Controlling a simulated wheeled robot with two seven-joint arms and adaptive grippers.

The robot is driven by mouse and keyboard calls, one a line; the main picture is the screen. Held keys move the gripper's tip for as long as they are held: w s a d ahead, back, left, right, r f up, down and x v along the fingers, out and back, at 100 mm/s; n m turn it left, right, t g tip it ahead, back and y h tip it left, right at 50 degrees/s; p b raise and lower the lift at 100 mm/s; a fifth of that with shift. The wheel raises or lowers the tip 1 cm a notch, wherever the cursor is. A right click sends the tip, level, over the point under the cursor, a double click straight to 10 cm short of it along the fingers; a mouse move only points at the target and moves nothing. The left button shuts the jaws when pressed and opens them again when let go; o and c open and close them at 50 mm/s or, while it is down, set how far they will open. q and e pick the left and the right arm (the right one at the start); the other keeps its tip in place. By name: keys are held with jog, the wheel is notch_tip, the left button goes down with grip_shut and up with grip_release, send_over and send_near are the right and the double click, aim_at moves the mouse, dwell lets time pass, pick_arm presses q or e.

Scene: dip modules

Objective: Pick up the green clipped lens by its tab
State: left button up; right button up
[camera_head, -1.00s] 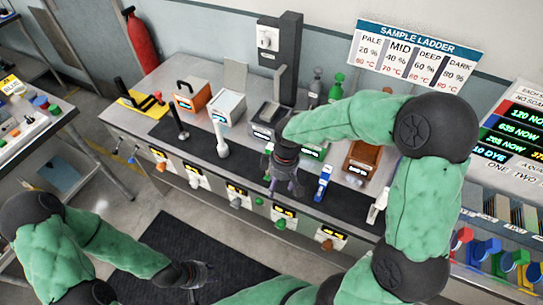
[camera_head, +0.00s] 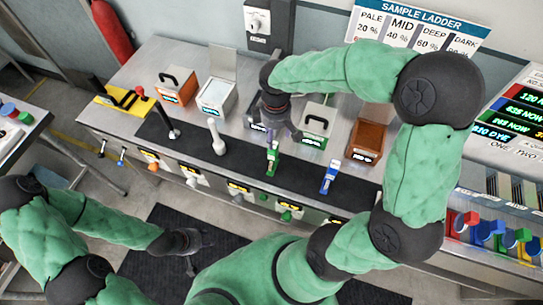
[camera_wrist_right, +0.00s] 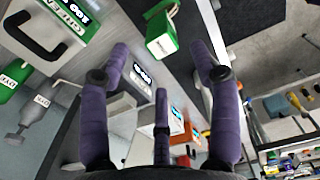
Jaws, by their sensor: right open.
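The green clipped lens (camera_head: 272,158) stands on the dark strip of the bench in the head view, just in front of my right gripper. In the right wrist view the green block (camera_wrist_right: 161,36) appears beyond the fingertips, near the top middle. My right gripper (camera_head: 283,128) is open, its purple fingers spread (camera_wrist_right: 160,65) with nothing between them. It hangs behind the lens and appears apart from it; the exact gap is unclear. My left gripper (camera_head: 192,250) hangs low over the floor mat, far from the lens; its finger opening is unclear.
A blue clipped piece (camera_head: 329,177) stands right of the lens, and a white-handled piece (camera_head: 216,137) stands left. Behind are a green-labelled box (camera_head: 318,118), a brown box (camera_head: 367,140) and a white bin (camera_head: 216,97). Drawers line the bench front.

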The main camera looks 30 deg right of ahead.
aim_at(273, 154)
jog(key=f, duration=0.5)
jog(key=f+b, duration=0.1)
jog(key=f, duration=0.1)
jog(key=shift+w+a+f, duration=0.15)
jog(key=shift+w+f, duration=0.05)
jog(key=shift+w, duration=0.1)
grip_shut()
